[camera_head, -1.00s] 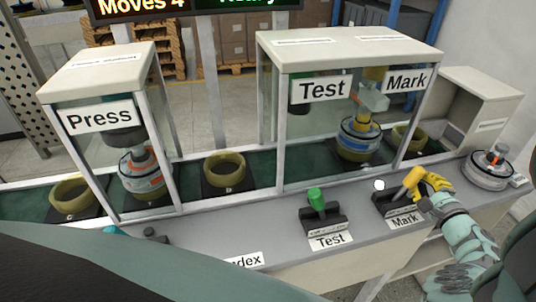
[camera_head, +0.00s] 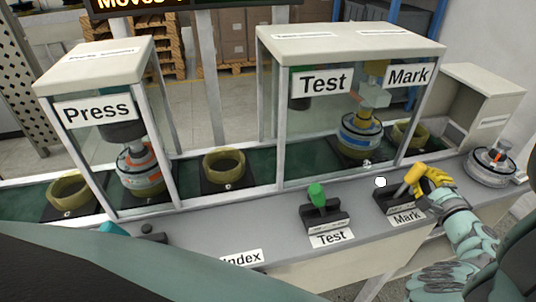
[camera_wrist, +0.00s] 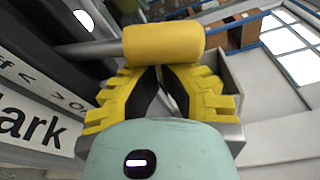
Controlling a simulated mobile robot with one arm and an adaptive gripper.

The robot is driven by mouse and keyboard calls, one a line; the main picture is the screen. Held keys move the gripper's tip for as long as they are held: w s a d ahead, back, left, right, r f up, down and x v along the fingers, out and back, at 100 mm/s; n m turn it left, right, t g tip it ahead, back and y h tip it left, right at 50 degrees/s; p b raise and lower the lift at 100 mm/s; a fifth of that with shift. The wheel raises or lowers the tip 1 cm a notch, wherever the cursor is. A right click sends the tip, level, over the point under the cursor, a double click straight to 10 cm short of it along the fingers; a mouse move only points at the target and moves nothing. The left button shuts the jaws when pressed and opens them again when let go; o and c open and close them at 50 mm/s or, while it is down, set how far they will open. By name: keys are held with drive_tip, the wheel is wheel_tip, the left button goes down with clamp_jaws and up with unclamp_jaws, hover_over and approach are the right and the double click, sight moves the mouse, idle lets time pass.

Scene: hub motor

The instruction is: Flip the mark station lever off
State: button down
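The Mark lever has a yellow handle (camera_head: 413,174) on a dark base (camera_head: 393,202), above the "Mark" label (camera_head: 407,217). The handle leans to the right in the head view. My gripper (camera_head: 424,177) is at the handle's right side, at or very near it. In the wrist view the yellow handle (camera_wrist: 163,43) lies crosswise just beyond my gripper's fingertips (camera_wrist: 160,70). The fingertips converge and look shut, with the handle in front of them rather than between them. Contact is hard to tell. An off/on marking shows partly on the label (camera_wrist: 35,115).
The Test lever with a green handle (camera_head: 316,194) stands left of the Mark lever. The glazed Test and Mark housing (camera_head: 350,45) rises behind. A hub motor (camera_head: 490,167) sits at the right end. The grey ledge (camera_head: 270,222) between the Test and Index labels is clear.

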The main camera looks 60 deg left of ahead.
sight(410, 179)
drive_tip(key=shift+s+a+n+b, duration=0.2)
drive_tip(key=shift+n+b, duration=0.1)
drive_tip(key=shift+b, duration=0.15)
drive_tip(key=n+b, duration=0.1)
drive_tip(key=s+n+b, duration=0.1)
drive_tip(key=b, duration=0.1)
drive_tip(key=s+n+b, duration=0.1)
drive_tip(key=b, duration=0.1)
drive_tip(key=shift+a+r+y, duration=0.3)
drive_tip(key=shift+a+y, duration=0.05)
drive_tip(key=shift+y, duration=0.05)
drive_tip(key=n+b, duration=0.1)
drive_tip(key=s+n+b, duration=0.1)
drive_tip(key=b, duration=0.1)
drive_tip(key=s+r+n+b, duration=0.1)
drive_tip(key=b, duration=0.1)
drive_tip(key=shift+a+r+n+y, duration=0.1)
drive_tip(key=shift+a+n+y, duration=0.2)
drive_tip(key=shift+a+n, duration=0.1)
drive_tip(key=shift+w+r, duration=0.1)
drive_tip(key=shift+w, duration=0.05)
